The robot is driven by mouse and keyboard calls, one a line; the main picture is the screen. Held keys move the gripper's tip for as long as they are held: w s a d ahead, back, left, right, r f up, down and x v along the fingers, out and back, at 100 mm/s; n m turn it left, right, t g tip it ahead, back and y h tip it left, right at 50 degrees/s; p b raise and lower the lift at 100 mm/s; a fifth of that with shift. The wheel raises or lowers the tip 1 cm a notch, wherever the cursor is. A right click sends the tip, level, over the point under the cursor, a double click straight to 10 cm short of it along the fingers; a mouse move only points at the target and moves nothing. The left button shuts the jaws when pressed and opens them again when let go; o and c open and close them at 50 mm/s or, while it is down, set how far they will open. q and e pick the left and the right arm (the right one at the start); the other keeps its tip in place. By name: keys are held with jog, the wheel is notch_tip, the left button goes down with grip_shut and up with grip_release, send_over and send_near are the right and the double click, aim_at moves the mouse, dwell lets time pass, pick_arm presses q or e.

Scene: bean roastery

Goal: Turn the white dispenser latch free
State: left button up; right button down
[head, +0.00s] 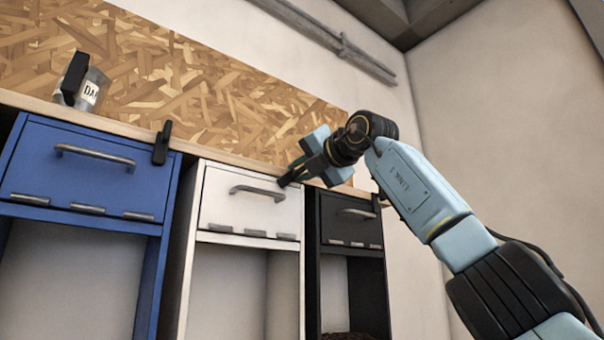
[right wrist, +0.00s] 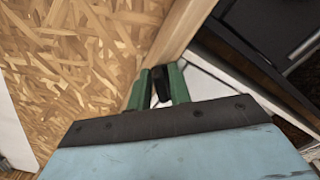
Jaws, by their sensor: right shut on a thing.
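The white dispenser (head: 225,205) stands between the blue and black ones, its front flap down with a metal bar handle (head: 257,193). My right gripper (head: 290,177) is at the upper right corner of the white dispenser's front. In the right wrist view, its green fingers (right wrist: 160,88) are shut on the black latch (right wrist: 160,82), next to the wooden ledge. In the head view the fingers mostly hide this latch, so its exact turn is hard to tell. My left gripper is not in view.
The blue dispenser (head: 70,170) at left has its own upright black latch (head: 162,143). The black dispenser (head: 345,222) is at right, partly under my right arm. A chipboard panel (head: 190,75) rises behind.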

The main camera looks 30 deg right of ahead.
jog(key=m+b, duration=0.1)
jog(key=m, duration=0.3)
jog(key=shift+f+m, duration=0.1)
jog(key=shift+m, duration=0.2)
jog(key=shift+d+m+b, duration=0.1)
jog(key=shift+m+b, duration=0.25)
jog(key=shift+m, duration=1.55)
jog(key=c, duration=1.5)
grip_release()
jog(key=shift+s, duration=0.15)
